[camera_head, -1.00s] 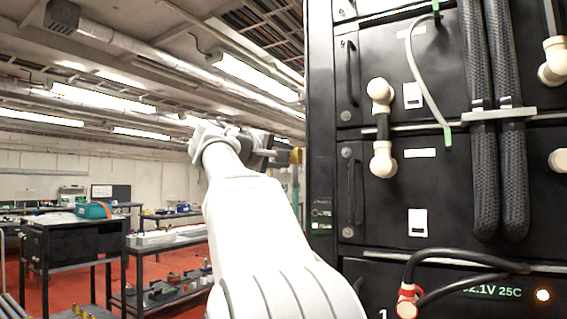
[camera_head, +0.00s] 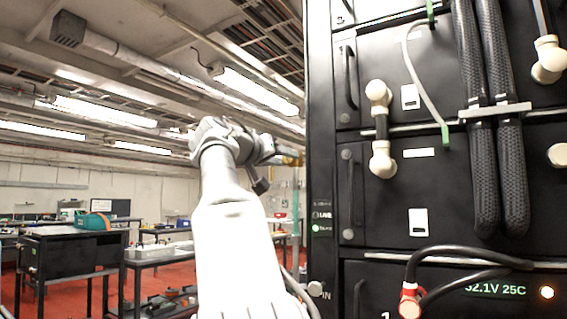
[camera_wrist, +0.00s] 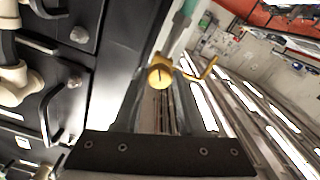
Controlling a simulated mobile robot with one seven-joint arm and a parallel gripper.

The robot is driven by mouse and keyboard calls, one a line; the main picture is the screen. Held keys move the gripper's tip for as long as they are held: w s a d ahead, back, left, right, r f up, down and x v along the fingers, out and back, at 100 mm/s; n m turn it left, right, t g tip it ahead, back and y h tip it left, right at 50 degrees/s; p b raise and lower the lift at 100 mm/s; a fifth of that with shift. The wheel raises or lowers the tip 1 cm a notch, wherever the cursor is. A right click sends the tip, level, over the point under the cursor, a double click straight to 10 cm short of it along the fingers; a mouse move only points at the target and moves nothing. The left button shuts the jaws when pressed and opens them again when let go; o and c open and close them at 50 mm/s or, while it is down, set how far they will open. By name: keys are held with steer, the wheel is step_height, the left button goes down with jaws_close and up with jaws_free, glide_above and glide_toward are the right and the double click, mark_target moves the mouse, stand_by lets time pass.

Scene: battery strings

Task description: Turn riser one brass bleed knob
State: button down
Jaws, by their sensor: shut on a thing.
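The brass bleed knob (camera_wrist: 160,73) shows in the wrist view at the tip of my gripper (camera_wrist: 157,92), with a dark slot on its face and a brass arm (camera_wrist: 205,68) reaching to the right. My gripper is shut on the knob; the exact finger contact is hard to see. In the head view the brass fitting (camera_head: 291,160) is small and partly hidden behind my gripper (camera_head: 275,153), just left of the black rack. I cannot read a riser label.
The black battery rack (camera_head: 320,120) stands close on the right, with handles, white pipe elbows (camera_head: 383,158) and thick black hoses (camera_head: 484,150). A pale green pipe (camera_wrist: 180,28) runs by the knob. Workbenches (camera_head: 75,235) stand at the back left.

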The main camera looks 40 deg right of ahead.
steer(key=m+b, duration=0.1)
steer(key=m, duration=0.4)
steer(key=shift+m, duration=0.4)
steer(key=shift+w, duration=0.1)
stand_by(0.3)
steer(key=c, duration=0.5)
jaws_free()
steer(key=shift+a, duration=0.1)
steer(key=b+v, duration=0.4)
steer(key=v, duration=1.3)
steer(key=shift+a, duration=0.1)
